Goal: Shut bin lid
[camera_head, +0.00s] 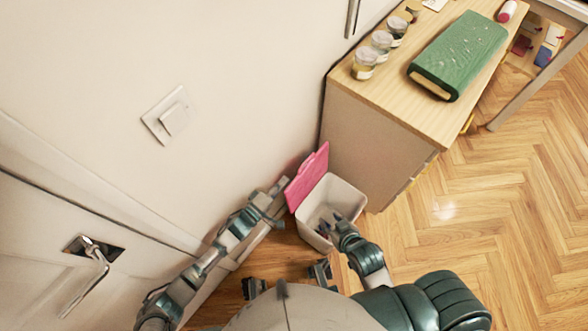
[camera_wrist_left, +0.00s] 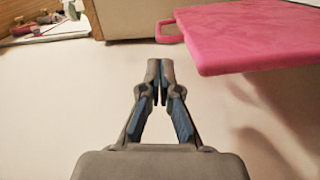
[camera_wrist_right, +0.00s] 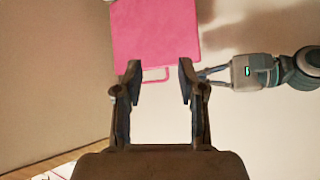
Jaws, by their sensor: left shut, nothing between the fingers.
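The small white bin (camera_head: 347,196) stands on the floor between the wall and the wooden cabinet. Its pink lid (camera_head: 307,178) is raised, tilted up on the wall side. My left gripper (camera_head: 283,184) is shut and empty, beside the lid on its left; in the left wrist view the lid (camera_wrist_left: 245,35) is to the right of the fingers (camera_wrist_left: 160,68), apart from them. My right gripper (camera_head: 325,226) is open and empty at the bin's near side, over its opening. In the right wrist view the lid (camera_wrist_right: 155,35) with its handle loop lies beyond the spread fingers (camera_wrist_right: 160,72).
The wooden cabinet (camera_head: 375,135) stands close behind the bin, carrying several jars (camera_head: 365,62) and a green box-like item (camera_head: 458,55). The pale wall (camera_head: 240,90) and a door with a metal handle (camera_head: 92,262) bound the left. Open parquet floor (camera_head: 490,215) lies to the right.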

